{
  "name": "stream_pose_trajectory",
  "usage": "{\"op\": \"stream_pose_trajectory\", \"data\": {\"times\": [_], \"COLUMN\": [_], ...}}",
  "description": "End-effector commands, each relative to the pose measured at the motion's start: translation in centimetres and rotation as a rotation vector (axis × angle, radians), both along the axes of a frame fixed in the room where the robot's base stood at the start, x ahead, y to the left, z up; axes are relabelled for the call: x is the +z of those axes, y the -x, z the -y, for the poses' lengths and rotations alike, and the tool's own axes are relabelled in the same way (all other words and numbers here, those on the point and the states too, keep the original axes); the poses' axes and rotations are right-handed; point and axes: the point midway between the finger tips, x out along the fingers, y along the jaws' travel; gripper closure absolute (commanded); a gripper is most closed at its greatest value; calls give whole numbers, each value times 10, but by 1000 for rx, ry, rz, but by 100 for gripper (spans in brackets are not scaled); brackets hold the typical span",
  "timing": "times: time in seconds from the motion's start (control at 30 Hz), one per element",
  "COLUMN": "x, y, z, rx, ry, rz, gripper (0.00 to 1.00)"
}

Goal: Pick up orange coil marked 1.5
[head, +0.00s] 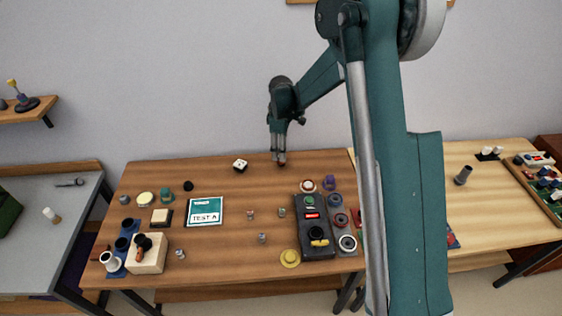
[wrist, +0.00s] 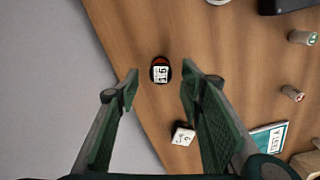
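The label's print is too small and turned to read surely. My gripper (wrist: 158,82) is open, its two green fingers apart with the coil beyond and between their tips. The coil appears apart from both fingers. In the head view my gripper (head: 279,152) hangs over the back part of the table, and the coil there is mostly hidden by it.
A white-labelled dark block (wrist: 183,134) sits close to the coil, near the right finger; it also shows in the head view (head: 240,165). The TEST A card (head: 205,211), a black device (head: 312,225) and several small pieces stand nearer the front. The table's back edge is close.

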Motion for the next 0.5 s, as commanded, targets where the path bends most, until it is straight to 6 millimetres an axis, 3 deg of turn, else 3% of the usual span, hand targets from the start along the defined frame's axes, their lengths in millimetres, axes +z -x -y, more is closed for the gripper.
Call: {"op": "stream_pose_trajectory", "data": {"times": [0.13, 0.5], "x": [-10, -11], "y": [0, 0], "z": [0, 0], "rx": [0, 0], "ry": [0, 0], "rz": [0, 0], "gripper": [62, 62]}}
